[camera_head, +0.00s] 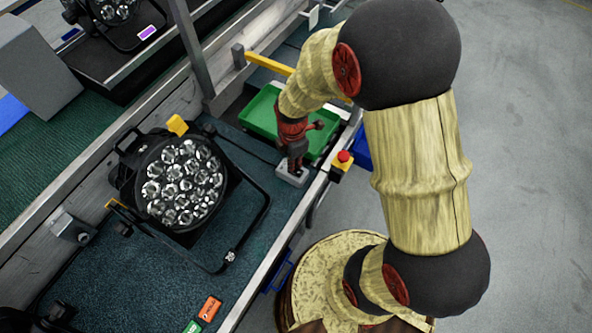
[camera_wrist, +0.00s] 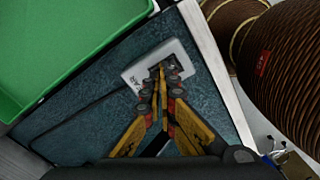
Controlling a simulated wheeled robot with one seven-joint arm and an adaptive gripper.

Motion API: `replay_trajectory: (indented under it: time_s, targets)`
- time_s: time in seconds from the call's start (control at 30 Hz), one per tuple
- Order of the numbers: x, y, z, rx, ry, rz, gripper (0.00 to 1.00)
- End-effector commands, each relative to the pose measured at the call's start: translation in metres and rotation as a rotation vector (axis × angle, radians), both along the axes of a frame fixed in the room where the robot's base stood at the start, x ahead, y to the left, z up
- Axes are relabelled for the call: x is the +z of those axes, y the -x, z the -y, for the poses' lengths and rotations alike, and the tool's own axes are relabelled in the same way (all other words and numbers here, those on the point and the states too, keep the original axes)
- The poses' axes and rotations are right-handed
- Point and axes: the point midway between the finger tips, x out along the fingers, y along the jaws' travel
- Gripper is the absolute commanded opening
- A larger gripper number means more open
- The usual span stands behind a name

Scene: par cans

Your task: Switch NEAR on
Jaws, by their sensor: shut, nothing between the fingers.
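A small pale grey switch box (camera_head: 283,173) sits on the dark teal bench top near its right edge. It also shows in the wrist view (camera_wrist: 135,75), with a small dark label that I cannot read for sure and a cable running left. My gripper (camera_head: 293,168) points down over this box. In the wrist view my gripper (camera_wrist: 160,72) is shut and empty, its fingertips over the box's dark recessed middle. The fingers hide the rocker, so I cannot tell its position or whether the tips touch it. A black par can (camera_head: 180,185) with clear lenses lies left of the gripper.
A green tray (camera_head: 262,112) lies just behind the gripper. A red button (camera_head: 343,156) on a yellow box is to its right at the bench edge. Orange (camera_head: 210,308) and green tags lie in front. Another par can (camera_head: 113,12) stands on the back bench.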

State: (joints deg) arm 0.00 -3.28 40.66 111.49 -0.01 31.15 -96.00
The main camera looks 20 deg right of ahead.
Motion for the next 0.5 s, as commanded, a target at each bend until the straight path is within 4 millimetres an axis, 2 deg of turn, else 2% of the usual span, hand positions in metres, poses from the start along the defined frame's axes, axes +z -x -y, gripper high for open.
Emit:
replay_trajectory:
  time_s: [0.5]
  targets:
    - [-0.0076, 0.0002, 0.0000, 0.000, 0.000, 0.000, 0.00]
